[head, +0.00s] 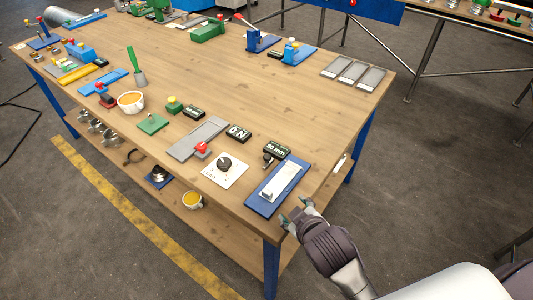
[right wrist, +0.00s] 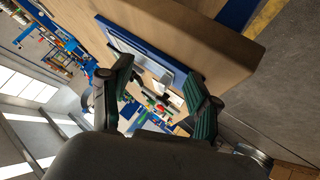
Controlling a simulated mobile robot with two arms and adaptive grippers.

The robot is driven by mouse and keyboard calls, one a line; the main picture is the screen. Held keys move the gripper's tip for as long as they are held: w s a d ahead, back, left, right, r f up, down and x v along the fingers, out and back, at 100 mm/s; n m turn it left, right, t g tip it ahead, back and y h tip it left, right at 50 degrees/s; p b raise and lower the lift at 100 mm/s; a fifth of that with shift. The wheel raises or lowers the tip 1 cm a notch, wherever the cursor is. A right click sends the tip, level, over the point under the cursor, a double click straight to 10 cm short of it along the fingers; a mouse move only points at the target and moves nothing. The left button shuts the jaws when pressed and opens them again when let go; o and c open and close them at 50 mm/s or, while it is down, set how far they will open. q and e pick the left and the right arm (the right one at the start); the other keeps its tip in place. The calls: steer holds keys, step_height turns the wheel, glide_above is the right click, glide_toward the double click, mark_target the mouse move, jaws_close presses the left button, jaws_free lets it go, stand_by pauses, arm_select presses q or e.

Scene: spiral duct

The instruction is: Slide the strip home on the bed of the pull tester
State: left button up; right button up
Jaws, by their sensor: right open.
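A blue plate (head: 256,206) lies at the near right corner of the table. A pale strip-like piece (head: 281,181) lies lengthwise on it; I cannot tell how it sits against any stop. A "50 mm" display (head: 276,149) and a small dark clamp-like part (head: 267,160) stand at its far end. My right gripper (head: 296,211) is open and empty, just off the table edge at the plate's near right. In the right wrist view the blue plate (right wrist: 138,37) shows beyond the open fingers (right wrist: 163,98). My left gripper is not in view.
Left of the plate are a white dial panel (head: 225,169), a "0 N" display (head: 238,132) and a grey plate (head: 196,140) with a red knob (head: 201,148). Three grey trays (head: 353,73) lie at the far right. The table's middle is clear.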

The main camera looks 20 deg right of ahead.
steer(key=w+a+r+n+t+y, duration=0.5)
steer(key=a+r+n, duration=0.25)
steer(key=r, duration=0.45)
steer(key=w+a+r+n+t+y, duration=0.4)
steer(key=w+a+r+n+y, duration=0.15)
steer(key=r+n, duration=0.45)
steer(key=s+a+r+n+g+y, duration=0.2)
steer(key=s+a+n+g+y, duration=0.25)
steer(key=a+n+g, duration=0.55)
steer(key=s+a+r+n+g+y, duration=0.2)
steer(key=s+a+n+g+y, duration=0.3)
steer(key=n, duration=0.9)
steer(key=n+g+h, duration=0.4)
steer(key=n+h, duration=1)
steer(key=h, duration=0.6)
glide_above(267, 191)
step_height(267, 191, down, 14)
step_height(267, 191, down, 12)
steer(key=p, duration=0.3)
steer(key=shift+f+p, duration=0.1)
steer(key=shift+p, duration=0.25)
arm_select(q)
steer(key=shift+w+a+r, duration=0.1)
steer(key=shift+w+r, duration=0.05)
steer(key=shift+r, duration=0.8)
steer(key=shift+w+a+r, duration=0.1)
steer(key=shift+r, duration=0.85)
arm_select(e)
steer(key=shift+f, duration=0.65)
